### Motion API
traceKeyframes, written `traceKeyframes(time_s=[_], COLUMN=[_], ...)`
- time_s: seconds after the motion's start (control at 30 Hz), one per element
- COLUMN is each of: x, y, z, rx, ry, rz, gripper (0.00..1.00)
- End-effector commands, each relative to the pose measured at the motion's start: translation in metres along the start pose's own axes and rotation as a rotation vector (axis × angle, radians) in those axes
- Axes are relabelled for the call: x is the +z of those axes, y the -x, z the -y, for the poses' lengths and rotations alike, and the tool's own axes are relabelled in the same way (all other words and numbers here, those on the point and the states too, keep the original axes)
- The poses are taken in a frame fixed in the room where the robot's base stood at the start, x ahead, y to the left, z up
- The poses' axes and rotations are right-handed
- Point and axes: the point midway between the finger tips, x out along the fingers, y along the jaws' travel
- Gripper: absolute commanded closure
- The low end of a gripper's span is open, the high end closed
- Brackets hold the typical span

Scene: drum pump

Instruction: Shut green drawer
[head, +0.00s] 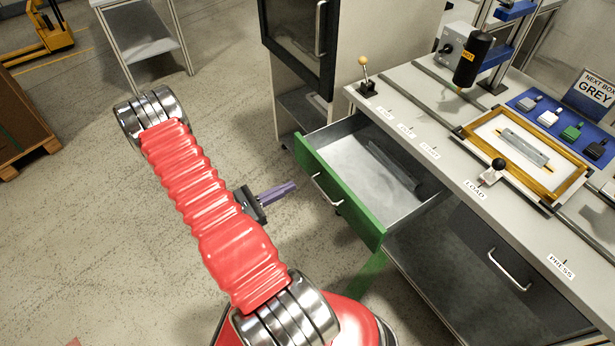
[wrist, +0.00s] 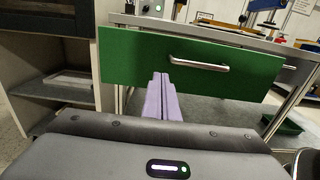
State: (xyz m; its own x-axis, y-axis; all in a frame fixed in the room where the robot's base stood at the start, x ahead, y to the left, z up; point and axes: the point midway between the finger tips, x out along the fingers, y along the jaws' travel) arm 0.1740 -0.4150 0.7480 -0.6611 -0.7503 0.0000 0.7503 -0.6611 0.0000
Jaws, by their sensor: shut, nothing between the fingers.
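The green drawer (head: 338,192) is pulled open under the grey workbench, with a silver bar handle (head: 326,189) on its front. A dark grey object (head: 394,164) lies inside it. My gripper (head: 293,186) is shut and empty, its purple fingers pointing at the drawer front from the left, close to the handle. In the wrist view, the green drawer front (wrist: 232,72) spans the top, and my fingers (wrist: 161,76) reach up to its lower part, left of the handle (wrist: 198,63). I cannot tell whether they touch it.
A dark-doored cabinet (head: 300,40) stands left of the drawer. A grey drawer (head: 490,268) with a handle is closed at the lower right. On the bench are a wooden-framed tray (head: 470,132) and a small lever (head: 366,82).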

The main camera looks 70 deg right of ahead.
Motion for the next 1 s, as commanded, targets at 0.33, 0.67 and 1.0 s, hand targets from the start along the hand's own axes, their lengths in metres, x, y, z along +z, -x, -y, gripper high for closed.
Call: traceKeyframes(time_s=[0.33,0.67,1.0], x=[0.0,0.0,0.0], y=[-0.043,-0.075,-0.081], z=[0.001,0.001,0.0], rx=[-0.003,-0.002,0.0], ry=[0.0,0.0,0.0], rz=[0.0,0.001,0.0], gripper=[1.0,1.0,1.0])
